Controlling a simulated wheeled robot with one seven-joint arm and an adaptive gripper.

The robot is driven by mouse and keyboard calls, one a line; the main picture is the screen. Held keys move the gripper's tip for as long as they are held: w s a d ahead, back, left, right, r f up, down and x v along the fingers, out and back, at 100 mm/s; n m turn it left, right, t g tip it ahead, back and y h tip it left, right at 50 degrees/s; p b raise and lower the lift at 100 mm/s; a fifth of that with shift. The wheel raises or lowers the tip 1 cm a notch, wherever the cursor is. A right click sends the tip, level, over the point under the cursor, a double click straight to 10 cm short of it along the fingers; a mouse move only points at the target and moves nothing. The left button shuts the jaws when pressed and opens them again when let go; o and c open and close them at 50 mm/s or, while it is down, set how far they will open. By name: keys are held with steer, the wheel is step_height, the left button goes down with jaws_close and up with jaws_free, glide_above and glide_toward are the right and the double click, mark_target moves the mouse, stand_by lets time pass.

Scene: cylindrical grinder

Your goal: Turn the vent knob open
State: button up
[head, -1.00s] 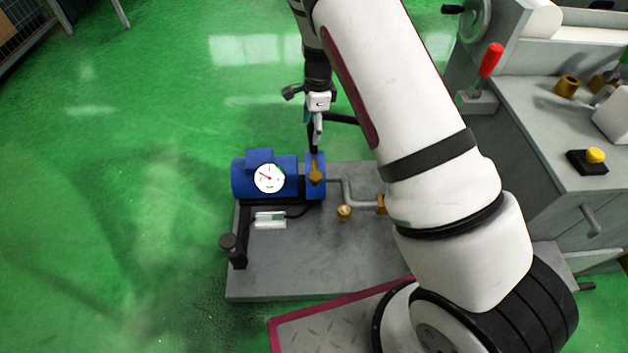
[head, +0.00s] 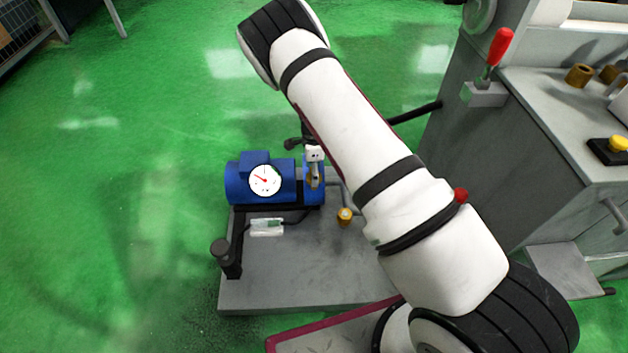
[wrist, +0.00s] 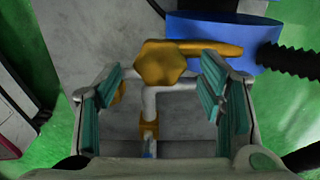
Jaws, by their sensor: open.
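The vent knob appears to be the lobed brass-yellow knob (wrist: 160,62) in the wrist view, with a yellow bar-shaped part (wrist: 218,48) beside it. It sits by the blue pump (wrist: 215,28), which also shows in the head view (head: 240,186). My gripper (wrist: 162,84) is open, with teal-padded fingers on the left and right. The knob is centred between them, near the fingertip line, and I see no contact.
A white gauge (head: 265,180) with a red needle is on the pump. A grey pipe (wrist: 149,103) with a brass fitting (wrist: 149,130) runs below the knob. A small brass part (head: 344,215) stands on the grey base plate (head: 290,275). The grinder cabinet (head: 530,170) stands right.

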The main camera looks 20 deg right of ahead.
steer(key=shift+f+b, duration=0.45)
steer(key=shift+f, duration=1.15)
steer(key=c, duration=1.1)
steer(key=shift+c, duration=0.2)
